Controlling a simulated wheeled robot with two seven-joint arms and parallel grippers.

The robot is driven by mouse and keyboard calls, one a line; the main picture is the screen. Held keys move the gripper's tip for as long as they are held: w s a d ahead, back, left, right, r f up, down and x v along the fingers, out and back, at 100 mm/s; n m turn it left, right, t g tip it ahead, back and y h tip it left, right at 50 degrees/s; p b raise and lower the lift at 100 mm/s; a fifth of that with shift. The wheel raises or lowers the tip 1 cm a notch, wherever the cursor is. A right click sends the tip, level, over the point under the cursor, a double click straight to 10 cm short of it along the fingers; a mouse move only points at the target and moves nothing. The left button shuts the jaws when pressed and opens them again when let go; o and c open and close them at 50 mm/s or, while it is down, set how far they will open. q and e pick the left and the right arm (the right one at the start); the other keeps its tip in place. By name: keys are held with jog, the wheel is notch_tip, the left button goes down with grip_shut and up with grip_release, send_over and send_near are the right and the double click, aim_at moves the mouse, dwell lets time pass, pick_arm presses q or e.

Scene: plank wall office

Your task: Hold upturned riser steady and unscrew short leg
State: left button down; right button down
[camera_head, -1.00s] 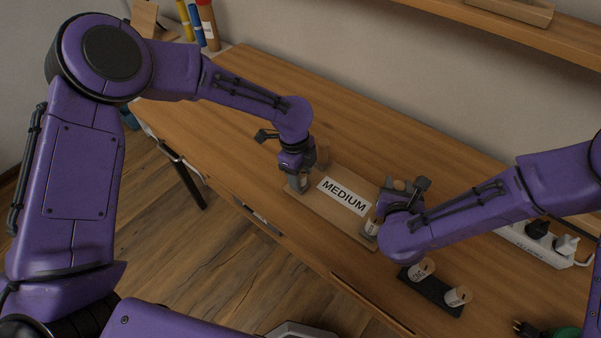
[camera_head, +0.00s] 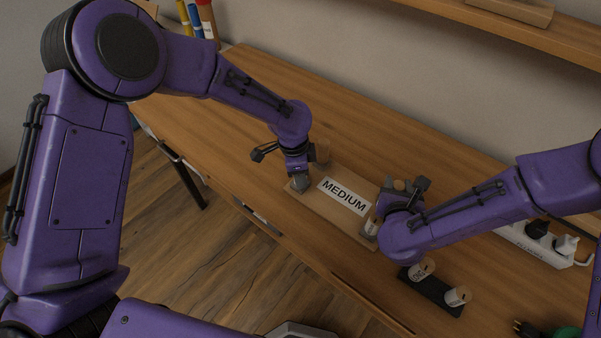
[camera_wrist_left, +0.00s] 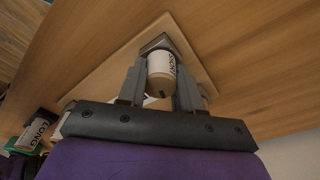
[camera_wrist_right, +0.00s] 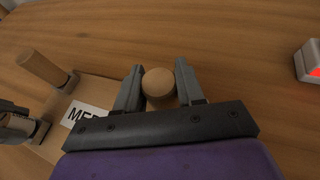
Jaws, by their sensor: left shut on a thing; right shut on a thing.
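The upturned riser (camera_head: 325,206) lies on the desk, a wooden board with a white MEDIUM label (camera_head: 344,196). My left gripper (camera_head: 298,184) is at its front left corner, shut on the short leg (camera_wrist_left: 161,72), a pale cylinder with a printed label standing at a grey corner socket. My right gripper (camera_head: 397,186) is at the far right corner, shut on another leg whose round wooden end (camera_wrist_right: 158,83) shows between the fingers. A plain wooden leg (camera_head: 322,154) stands at the far left corner. A labelled leg (camera_head: 371,226) stands at the near right corner, partly hidden by my right arm.
A black holder (camera_head: 436,289) with two labelled legs (camera_head: 421,268) (camera_head: 457,296) sits right of the riser, near the desk's front edge. A white power strip (camera_head: 540,243) with plugs lies further right. The desk behind the riser is clear.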

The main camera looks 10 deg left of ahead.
pick_arm(q)
jog(key=n, duration=0.3)
jog(key=shift+d, duration=0.1)
jog(key=n, duration=0.4)
jog(key=shift+t+y, duration=0.3)
jog(key=shift+t, duration=0.1)
jog(key=shift+n, duration=0.7)
